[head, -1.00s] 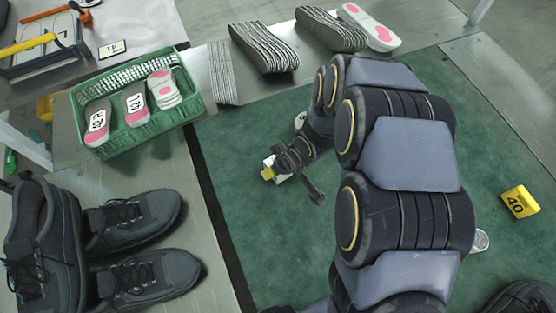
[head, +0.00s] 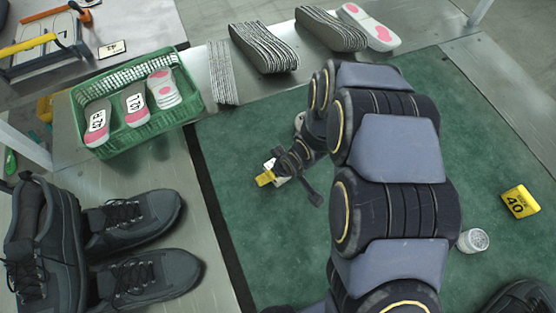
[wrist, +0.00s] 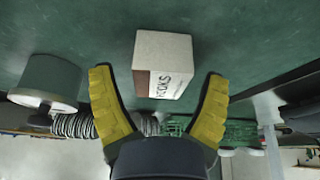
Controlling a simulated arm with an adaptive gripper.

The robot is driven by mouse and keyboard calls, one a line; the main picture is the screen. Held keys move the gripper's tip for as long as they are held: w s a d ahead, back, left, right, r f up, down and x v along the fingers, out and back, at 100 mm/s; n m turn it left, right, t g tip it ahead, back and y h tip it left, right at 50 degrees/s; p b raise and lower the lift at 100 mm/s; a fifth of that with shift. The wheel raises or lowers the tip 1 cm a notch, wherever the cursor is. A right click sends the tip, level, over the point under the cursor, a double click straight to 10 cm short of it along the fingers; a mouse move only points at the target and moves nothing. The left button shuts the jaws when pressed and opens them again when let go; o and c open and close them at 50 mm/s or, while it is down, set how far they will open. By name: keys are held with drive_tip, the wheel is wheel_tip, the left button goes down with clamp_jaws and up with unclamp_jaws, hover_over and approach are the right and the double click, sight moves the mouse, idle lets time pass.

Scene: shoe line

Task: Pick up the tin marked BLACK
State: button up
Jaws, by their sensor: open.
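No lettering reading BLACK is legible in either view. A small round pale container (head: 473,240), perhaps a tin, stands on the green mat right of my arm. A grey cylinder (wrist: 48,80), also perhaps a tin, is left of my gripper in the wrist view; its marking is not visible. In the head view my gripper (head: 266,177) is low over the mat, largely hidden by my wrist.
The green mat (head: 240,220) is clear left of my arm. A yellow block marked 40 (head: 519,201) lies at right. A green basket of soles (head: 190,105) and stacked insoles (head: 263,48) line the back. Dark shoes (head: 135,225) stand at left.

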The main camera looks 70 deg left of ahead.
drive_tip(key=v, duration=1.1)
drive_tip(key=shift+d+r, duration=0.25)
drive_tip(key=shift+r, duration=0.1)
drive_tip(key=shift+w, duration=0.1)
